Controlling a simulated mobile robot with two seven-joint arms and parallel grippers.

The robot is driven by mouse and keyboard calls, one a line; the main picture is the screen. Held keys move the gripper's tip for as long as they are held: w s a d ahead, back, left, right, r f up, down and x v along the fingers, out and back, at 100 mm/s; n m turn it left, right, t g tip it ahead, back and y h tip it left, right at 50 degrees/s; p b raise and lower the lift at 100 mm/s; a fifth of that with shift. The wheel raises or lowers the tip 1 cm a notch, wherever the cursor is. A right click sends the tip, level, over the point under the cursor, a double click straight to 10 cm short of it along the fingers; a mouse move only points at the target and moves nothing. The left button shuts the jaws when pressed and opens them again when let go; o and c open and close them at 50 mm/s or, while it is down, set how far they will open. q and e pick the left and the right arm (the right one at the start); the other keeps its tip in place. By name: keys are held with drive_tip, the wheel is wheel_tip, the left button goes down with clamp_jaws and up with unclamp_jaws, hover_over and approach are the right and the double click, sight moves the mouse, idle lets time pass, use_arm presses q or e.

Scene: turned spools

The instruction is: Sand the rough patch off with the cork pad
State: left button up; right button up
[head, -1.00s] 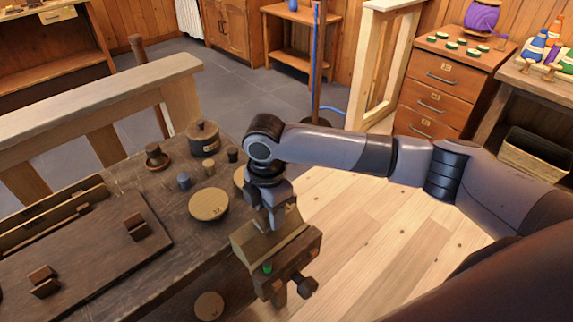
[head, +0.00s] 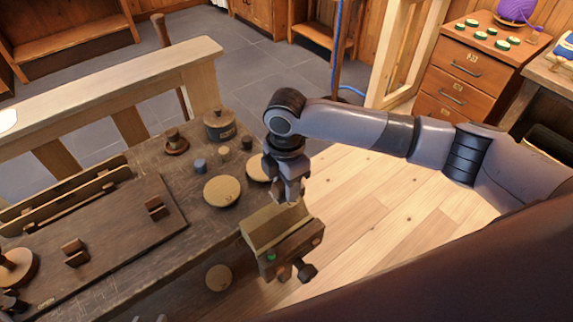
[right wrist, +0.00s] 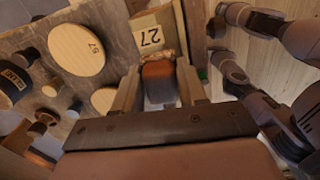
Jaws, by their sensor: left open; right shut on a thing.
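My right gripper (head: 291,196) is over the far right part of a tan wooden block (head: 266,228) in a dark wooden vise (head: 290,258). The pad is at the block, which carries a label "27" (right wrist: 150,38). Whether they touch I cannot tell. I see no clear rough patch; the pad and gripper hide part of the block's face. My left gripper's dark tips (head: 150,318) just show, apart, at the head view's bottom edge.
Round wooden discs (head: 222,192) and a lidded pot (head: 219,125) stand on the dark bench beyond the vise. A dark board (head: 110,235) with small wooden blocks lies at left. Open floor (head: 385,215) lies right of the vise.

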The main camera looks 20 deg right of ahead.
drive_tip(key=shift+w+r+b, duration=0.1)
drive_tip(key=shift+r+b, duration=0.2)
drive_tip(key=shift+r, duration=0.95)
use_arm(q)
drive_tip(key=shift+s+d, duration=0.2)
drive_tip(key=shift+s, duration=0.2)
